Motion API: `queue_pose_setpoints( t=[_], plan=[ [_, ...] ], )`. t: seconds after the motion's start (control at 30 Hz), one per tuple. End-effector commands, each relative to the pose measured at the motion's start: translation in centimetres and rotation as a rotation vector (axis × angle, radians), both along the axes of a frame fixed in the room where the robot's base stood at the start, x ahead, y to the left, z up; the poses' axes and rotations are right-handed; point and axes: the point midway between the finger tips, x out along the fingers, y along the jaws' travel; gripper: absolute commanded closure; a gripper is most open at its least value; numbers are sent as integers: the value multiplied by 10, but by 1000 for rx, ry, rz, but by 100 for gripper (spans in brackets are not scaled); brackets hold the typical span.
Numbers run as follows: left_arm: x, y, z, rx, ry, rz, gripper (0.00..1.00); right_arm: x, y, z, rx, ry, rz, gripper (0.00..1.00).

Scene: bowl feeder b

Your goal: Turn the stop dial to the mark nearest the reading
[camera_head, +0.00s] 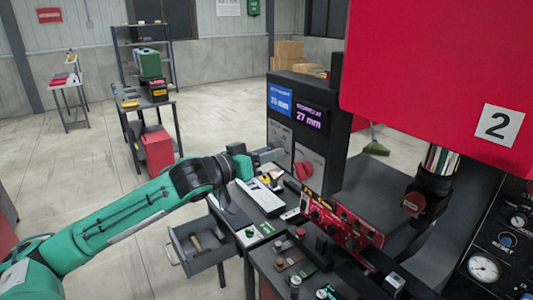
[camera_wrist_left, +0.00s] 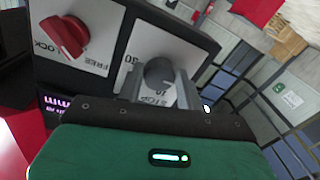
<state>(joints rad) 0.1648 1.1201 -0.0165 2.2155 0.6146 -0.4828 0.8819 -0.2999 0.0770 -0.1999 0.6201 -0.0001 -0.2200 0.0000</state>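Contact is not clear. In the head view the left gripper (camera_head: 268,155) reaches the panel from the left and hides the dial. A purple display (camera_head: 311,117) reads 27 mm. A blue display (camera_head: 280,99) appears to read 33 mm. My right gripper is not in view.
A red LOCK/FREE knob (camera_wrist_left: 64,37) sits beside the dial; it also shows in the head view (camera_head: 303,170). A red machine head (camera_head: 440,70) marked 2 overhangs the right. Below is a bench with small parts and an open drawer (camera_head: 197,252).

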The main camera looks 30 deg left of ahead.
Motion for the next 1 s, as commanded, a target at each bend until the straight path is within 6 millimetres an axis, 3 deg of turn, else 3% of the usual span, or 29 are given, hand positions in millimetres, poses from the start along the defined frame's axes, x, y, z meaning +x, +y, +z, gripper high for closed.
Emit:
queue_pose_setpoints(
  t=[0.03, 0.1, 0.13, 0.57, 1.0],
  plan=[
    [0, 0, 0, 0, 0, 0, 73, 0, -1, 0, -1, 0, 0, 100],
    [0, 0, 0, 0, 0, 0, 87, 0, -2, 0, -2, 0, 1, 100],
    [0, 0, 0, 0, 0, 0, 88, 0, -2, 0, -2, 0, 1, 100],
    [0, 1, -1, 89, -36, 1, 88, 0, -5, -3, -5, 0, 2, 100],
    [1, 3, -2, 438, -181, 2, 88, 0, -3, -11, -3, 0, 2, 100]
  ],
)
